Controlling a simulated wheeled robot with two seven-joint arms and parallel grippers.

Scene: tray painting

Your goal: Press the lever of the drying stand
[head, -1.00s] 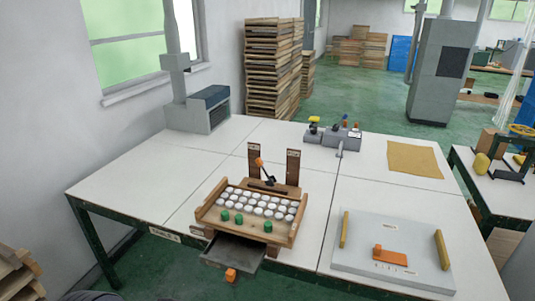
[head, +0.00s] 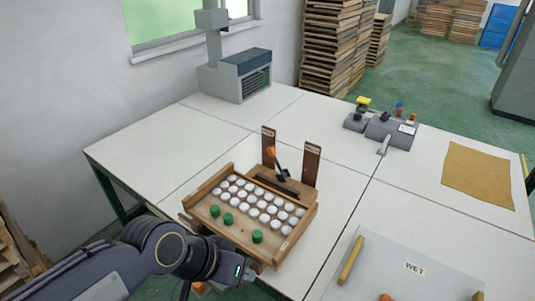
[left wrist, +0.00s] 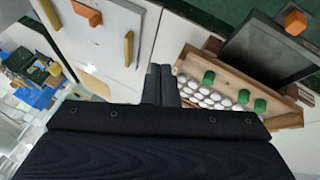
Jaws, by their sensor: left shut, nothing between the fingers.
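A wooden stand (head: 206,202) holds several white round pieces (head: 262,202) and green knobs (head: 257,237), with two brown uprights (head: 311,165) behind. An orange-tipped lever (head: 271,152) leans between them. A grey board (head: 440,268) marked WET has yellow rails (head: 351,260) and an orange part (head: 385,298), cut off below; the orange part shows in the left wrist view (left wrist: 87,13). Which of these is the drying stand is not clear. My left gripper (left wrist: 160,70) is shut and empty, apart from both orange parts. In the head view its wrist is in front of the wooden stand.
A dark drawer-like tray (left wrist: 268,45) with an orange block (left wrist: 295,21) juts from the wooden stand's front. Grey tool holders (head: 390,130) and a tan mat (head: 480,175) lie at the back. A grey machine (head: 238,76) stands back left. The white table between is clear.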

